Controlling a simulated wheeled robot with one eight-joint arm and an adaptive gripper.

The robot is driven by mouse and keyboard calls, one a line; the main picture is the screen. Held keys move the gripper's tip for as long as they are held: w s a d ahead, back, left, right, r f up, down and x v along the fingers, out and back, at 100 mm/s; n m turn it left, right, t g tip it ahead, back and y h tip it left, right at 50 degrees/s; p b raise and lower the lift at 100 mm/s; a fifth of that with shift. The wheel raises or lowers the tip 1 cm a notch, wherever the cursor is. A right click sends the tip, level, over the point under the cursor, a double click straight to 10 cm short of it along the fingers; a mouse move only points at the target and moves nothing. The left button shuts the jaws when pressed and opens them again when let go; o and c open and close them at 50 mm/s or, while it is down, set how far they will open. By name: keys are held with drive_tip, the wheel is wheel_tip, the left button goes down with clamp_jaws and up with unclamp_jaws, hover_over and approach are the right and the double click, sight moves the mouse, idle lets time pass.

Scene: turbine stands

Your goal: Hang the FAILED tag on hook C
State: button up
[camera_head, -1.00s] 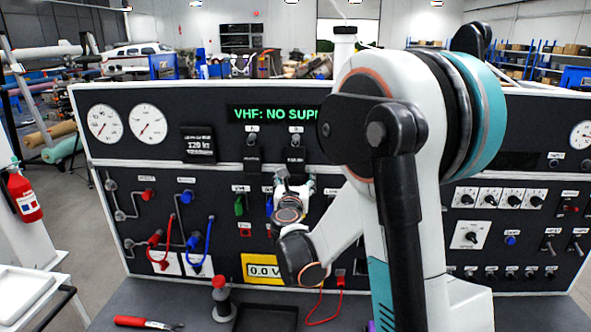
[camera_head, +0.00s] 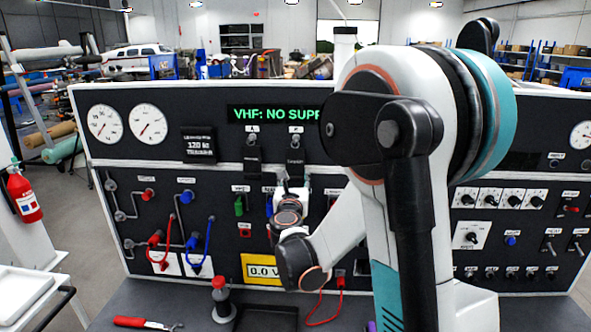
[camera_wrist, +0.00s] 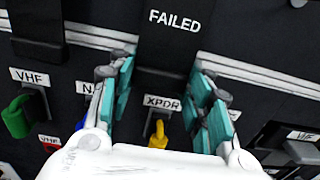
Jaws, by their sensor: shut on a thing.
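The FAILED tag (camera_wrist: 172,45) is a black strip with white lettering in the wrist view, hanging flat near the panel. My gripper (camera_wrist: 166,90) has its teal pads on both sides of the tag's lower part and is shut on it. In the head view my gripper (camera_head: 293,187) is in front of the panel, just below the dark tag (camera_head: 295,158) under the second hook (camera_head: 296,139). Another dark tag (camera_head: 252,160) hangs under the left hook (camera_head: 252,138). Hook C cannot be made out; my arm covers the panel to the right.
The black panel (camera_head: 150,172) carries gauges, switches and cables. Below the tag are the XPDR label (camera_wrist: 161,102) and a yellow switch (camera_wrist: 158,132), with a green switch (camera_wrist: 17,117) to the left. A red-handled tool (camera_head: 130,321) lies on the bench.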

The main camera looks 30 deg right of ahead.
drive_tip(key=shift+s, duration=0.15)
drive_tip(key=shift+v, duration=1.3)
